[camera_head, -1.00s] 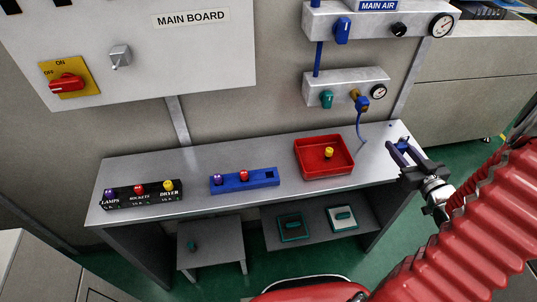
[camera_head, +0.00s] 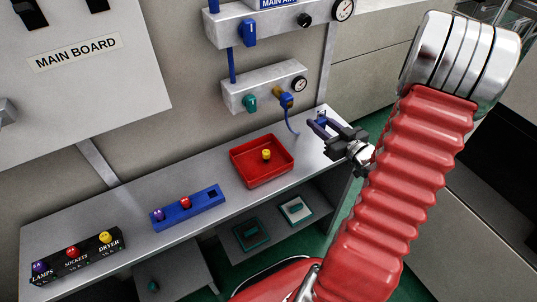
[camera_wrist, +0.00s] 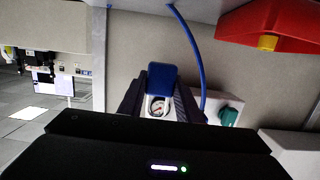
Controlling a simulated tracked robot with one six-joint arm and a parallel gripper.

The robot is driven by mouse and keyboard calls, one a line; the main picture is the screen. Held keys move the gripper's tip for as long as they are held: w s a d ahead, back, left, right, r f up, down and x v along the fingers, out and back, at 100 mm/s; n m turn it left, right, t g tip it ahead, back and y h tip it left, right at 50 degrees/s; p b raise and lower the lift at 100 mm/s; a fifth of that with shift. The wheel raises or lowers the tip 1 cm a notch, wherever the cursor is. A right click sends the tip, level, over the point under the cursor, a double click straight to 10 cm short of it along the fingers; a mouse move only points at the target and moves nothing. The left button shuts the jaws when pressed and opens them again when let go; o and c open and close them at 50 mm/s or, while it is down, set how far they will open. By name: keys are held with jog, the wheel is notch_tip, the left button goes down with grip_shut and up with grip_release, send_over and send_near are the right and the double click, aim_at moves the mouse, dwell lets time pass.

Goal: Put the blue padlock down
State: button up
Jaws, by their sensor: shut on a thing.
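My gripper (camera_head: 318,121) is shut on the blue padlock (camera_head: 321,115) near the right end of the grey workbench (camera_head: 205,177). In the wrist view the padlock (camera_wrist: 162,76) shows as a blue body between the two dark fingers, with a pale shackle partly visible below it. At its small size in the head view, I cannot tell whether the padlock touches the bench top.
A red tray (camera_head: 240,170) with a yellow knobbed piece (camera_head: 266,155) sits left of my gripper. A blue block (camera_head: 170,218) and a black labelled block (camera_head: 85,267) lie further left. An air unit (camera_head: 262,88) with a hanging blue hose (camera_head: 291,125) is on the wall behind.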

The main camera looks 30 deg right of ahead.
jog(key=shift+f, duration=0.15)
send_over(315, 152)
jog(key=shift+w+f, duration=0.1)
jog(key=shift+f, duration=2.65)
jog(key=shift+f, duration=2.1)
jog(key=shift+f, duration=0.1)
jog(key=o, duration=1.2)
jog(key=shift+d, duration=0.1)
